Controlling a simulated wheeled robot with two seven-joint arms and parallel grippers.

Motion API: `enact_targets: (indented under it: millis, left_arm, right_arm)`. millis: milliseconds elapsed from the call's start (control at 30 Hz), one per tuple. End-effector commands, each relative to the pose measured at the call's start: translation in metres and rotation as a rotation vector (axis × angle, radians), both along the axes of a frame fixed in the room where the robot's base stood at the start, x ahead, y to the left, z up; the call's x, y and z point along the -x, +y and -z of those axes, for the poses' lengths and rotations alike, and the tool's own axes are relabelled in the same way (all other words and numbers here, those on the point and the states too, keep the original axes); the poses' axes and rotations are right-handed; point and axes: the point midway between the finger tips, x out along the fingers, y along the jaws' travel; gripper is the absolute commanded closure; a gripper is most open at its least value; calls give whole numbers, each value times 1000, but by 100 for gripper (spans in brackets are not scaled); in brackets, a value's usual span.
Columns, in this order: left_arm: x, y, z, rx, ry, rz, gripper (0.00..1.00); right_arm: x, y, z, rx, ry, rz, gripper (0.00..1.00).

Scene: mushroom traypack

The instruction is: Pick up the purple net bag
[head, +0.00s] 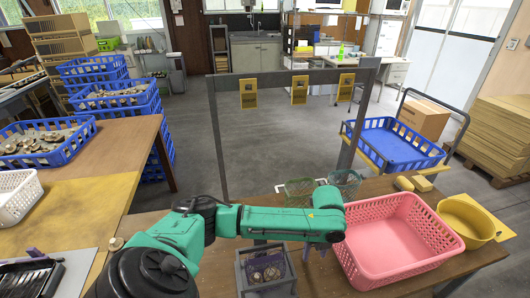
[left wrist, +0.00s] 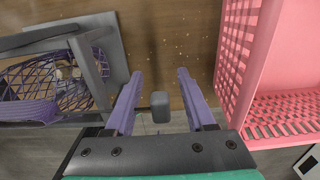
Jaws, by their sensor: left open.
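The purple net bag (head: 268,270) sits inside a small grey frame holder (head: 241,278) at the front of the wooden table, with brownish mushrooms in it. In the left wrist view the purple net bag (left wrist: 38,82) and its grey holder (left wrist: 104,70) show at the left. My left gripper (left wrist: 157,78) is open and empty, with its two purple fingers over bare table between the holder and the pink basket. In the head view the green arm reaches over from the left and largely hides the gripper. My right gripper is not in view.
A pink basket (head: 373,222) stands just right of the left gripper, close to one finger. Green net baskets (head: 300,187) hang behind the arm. A metal rack (head: 217,150) rises at the table's back.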

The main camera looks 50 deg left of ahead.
Motion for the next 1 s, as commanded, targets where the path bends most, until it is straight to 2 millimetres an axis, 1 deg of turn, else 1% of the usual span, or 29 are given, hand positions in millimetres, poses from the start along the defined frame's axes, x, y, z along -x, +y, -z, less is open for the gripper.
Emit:
enact_targets:
  millis: [67, 100, 167, 200, 233, 267, 567, 667, 767, 867, 967, 1000]
  left_arm:
    - [0, 0, 0, 0, 0, 0, 45]
    - [0, 0, 0, 0, 0, 0, 49]
    - [0, 0, 0, 0, 0, 0, 72]
    - [0, 0, 0, 1, 1, 0, 87]
    - [0, 0, 0, 1, 1, 0, 99]
    - [0, 0, 0, 1, 1, -1, 100]
    - [0, 0, -1, 1, -1, -1, 100]
    - [-1, 0, -6, 2, -1, -1, 100]
    - [-1, 0, -17, 2, -3, -2, 100]
    - [-2, 0, -37, 2, -5, -1, 100]
    - [-1, 0, -64, 1, -6, 0, 100]
    - [-2, 0, -77, 2, -7, -2, 100]
  right_arm:
    - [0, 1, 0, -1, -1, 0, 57]
    - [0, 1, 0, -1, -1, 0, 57]
    - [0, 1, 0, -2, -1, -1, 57]
    - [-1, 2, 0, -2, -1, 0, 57]
    - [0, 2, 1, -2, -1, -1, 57]
    - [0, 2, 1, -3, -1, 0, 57]
    - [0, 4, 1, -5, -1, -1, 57]
    - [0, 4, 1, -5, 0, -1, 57]
    - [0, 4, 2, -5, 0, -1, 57]
    - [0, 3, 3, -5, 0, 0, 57]
    - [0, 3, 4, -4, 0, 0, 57]
    - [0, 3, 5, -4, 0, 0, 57]
